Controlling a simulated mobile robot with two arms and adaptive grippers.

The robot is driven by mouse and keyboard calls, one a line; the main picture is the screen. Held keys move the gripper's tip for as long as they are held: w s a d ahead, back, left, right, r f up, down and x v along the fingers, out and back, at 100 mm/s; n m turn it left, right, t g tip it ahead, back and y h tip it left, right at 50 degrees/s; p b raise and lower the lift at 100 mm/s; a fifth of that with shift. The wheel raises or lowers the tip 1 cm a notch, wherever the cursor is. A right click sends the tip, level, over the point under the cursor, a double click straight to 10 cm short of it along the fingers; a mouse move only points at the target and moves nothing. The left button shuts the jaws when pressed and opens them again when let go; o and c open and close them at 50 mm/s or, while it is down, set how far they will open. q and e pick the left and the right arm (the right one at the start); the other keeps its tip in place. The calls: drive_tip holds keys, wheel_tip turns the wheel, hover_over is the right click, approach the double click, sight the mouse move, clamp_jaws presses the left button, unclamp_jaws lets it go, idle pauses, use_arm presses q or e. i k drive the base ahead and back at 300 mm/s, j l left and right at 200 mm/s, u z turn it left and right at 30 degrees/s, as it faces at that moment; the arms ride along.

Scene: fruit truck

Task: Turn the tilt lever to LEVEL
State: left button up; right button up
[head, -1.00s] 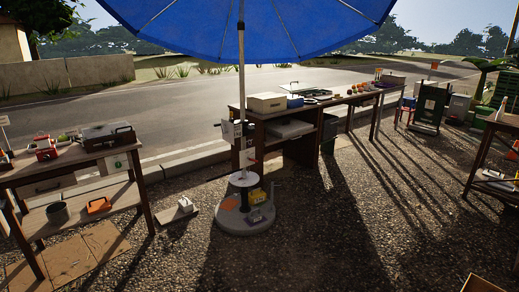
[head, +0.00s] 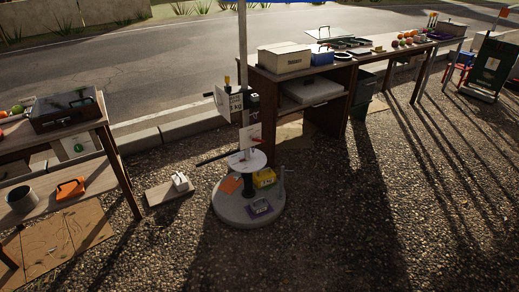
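A pale umbrella pole (head: 242,45) rises from a round grey base (head: 228,208) in the middle of the head view. Fittings on the pole include a white sign plate (head: 222,101), a black block (head: 254,101) and a small yellow-and-dark upright handle (head: 228,84). Lower down, a dark rod (head: 214,158) sticks out to the left near a white card (head: 248,135). I cannot tell which of these is the tilt lever, and no LEVEL mark is readable. Neither of my grippers is in view.
A round white shelf (head: 247,158) sits low on the pole. Yellow, orange and purple items lie on the base. A left table (head: 110,143) holds a dark case (head: 66,111). A long wooden table (head: 346,88) stands behind right. Gravel in front is open.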

sight(254, 139)
drive_tip(key=i+l+u, duration=0.1)
drive_tip(key=i+l, duration=0.15)
drive_tip(key=i+u, duration=0.25)
drive_tip(key=i, duration=0.4)
drive_tip(key=i+l+u, duration=0.25)
drive_tip(key=i, duration=0.35)
drive_tip(key=j, duration=0.1)
